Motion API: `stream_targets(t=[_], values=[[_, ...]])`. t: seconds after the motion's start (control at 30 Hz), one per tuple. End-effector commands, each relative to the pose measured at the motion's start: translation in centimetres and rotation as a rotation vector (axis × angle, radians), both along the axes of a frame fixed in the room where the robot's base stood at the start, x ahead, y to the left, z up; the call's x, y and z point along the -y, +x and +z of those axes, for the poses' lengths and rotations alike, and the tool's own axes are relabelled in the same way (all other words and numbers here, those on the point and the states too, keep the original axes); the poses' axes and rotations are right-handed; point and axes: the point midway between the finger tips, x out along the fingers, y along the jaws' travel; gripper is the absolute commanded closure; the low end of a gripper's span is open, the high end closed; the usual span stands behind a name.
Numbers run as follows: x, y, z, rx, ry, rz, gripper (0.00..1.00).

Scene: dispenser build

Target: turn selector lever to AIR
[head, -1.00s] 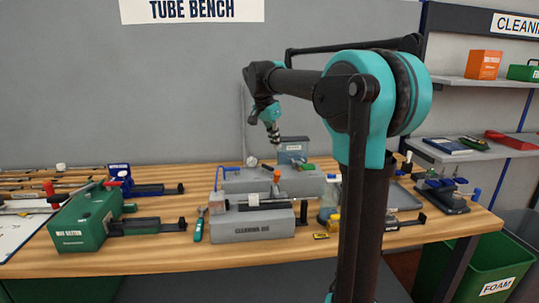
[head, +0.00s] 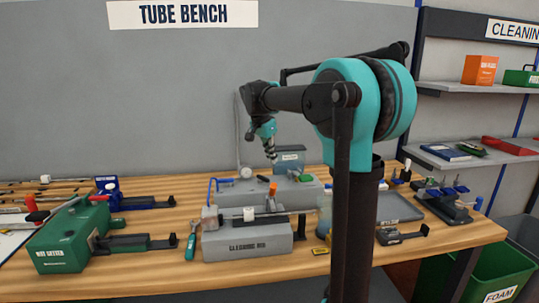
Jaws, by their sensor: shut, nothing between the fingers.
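A grey unit (head: 232,194) stands at the back middle of the bench. A small orange-topped post (head: 272,190) shows in front of it, and a small green part (head: 305,178) lies on its right side. I cannot tell which of these parts is the selector lever, and no AIR mark is readable. My gripper (head: 271,156) points down above the back grey unit. Its fingers look shut and empty, and appear apart from the unit.
A green-handled tool (head: 193,240) lies left of the cleaning rig. A green setter box (head: 70,242) is at the left. A grey tray (head: 400,207) and a dark fixture (head: 445,203) are at the right. My arm hides part of the bench right of centre.

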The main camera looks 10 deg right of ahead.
Motion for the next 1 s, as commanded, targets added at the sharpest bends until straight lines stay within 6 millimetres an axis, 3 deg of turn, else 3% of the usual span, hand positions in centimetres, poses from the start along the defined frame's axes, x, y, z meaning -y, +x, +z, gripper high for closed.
stream_targets(t=[0.3,0.6,1.0], values=[[1.7,1.2,-5.9,0.0,0.0,-0.001,1.0],[-1.3,-0.9,-5.7,0.001,-0.001,0.003,1.0],[-1.6,-1.2,-5.7,0.0,0.0,0.001,1.0]])
